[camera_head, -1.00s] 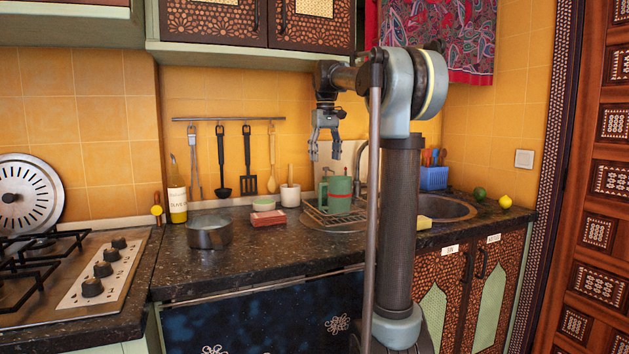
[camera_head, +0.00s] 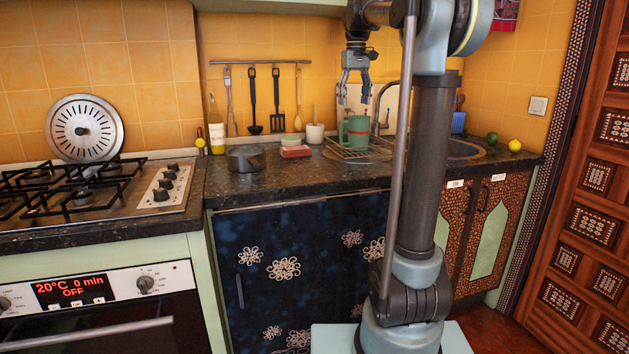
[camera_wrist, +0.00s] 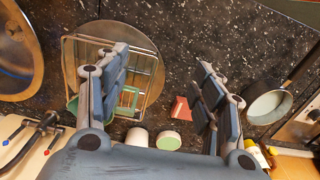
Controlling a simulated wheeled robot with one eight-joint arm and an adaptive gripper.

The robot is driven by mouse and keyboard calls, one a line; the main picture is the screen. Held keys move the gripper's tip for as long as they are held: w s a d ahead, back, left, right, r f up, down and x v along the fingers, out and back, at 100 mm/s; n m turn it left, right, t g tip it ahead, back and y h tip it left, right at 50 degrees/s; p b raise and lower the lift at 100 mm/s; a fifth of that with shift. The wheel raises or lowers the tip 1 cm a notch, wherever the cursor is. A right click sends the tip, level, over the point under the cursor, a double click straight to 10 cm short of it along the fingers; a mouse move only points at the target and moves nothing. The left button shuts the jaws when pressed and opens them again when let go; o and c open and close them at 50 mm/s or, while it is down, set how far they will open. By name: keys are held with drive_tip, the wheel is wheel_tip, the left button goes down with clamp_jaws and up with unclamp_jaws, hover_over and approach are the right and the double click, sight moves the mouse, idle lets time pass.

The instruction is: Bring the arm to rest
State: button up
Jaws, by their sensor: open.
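My gripper (camera_head: 354,97) hangs from my raised arm, fingers pointing down, above the counter near the sink in the head view. Its two fingers (camera_wrist: 160,88) are spread apart in the wrist view, with nothing between them but the counter and small items well below. The green mug (camera_head: 357,129) stands on a wire dish rack (camera_head: 340,152) below the gripper, apart from it. In the wrist view, the left finger partly hides the mug and the rack (camera_wrist: 155,62).
A pot (camera_head: 245,158), a reddish block (camera_head: 295,152) and a white cup (camera_head: 315,133) stand on the dark counter (camera_head: 285,181). The gas stove (camera_head: 95,190) is at left. A lime (camera_head: 492,138) and a lemon (camera_head: 514,145) lie right of the sink. A hanging utensil rail (camera_head: 260,62) is behind.

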drive_tip(key=s+d+f+m+t, duration=0.1)
drive_tip(key=s+d+f, duration=0.2)
drive_tip(key=s+f, duration=1.5)
drive_tip(key=s+d+f+m+t, duration=0.1)
drive_tip(key=s+d+f+m, duration=0.1)
drive_tip(key=s+f, duration=1.6)
wheel_tip(320, 180, down, 3)
drive_tip(key=shift+d+r+m, duration=0.2)
drive_tip(key=shift+d+m, duration=0.1)
drive_tip(key=shift+d, duration=0.2)
drive_tip(key=shift+w+f, duration=0.2)
drive_tip(key=shift+w, duration=0.2)
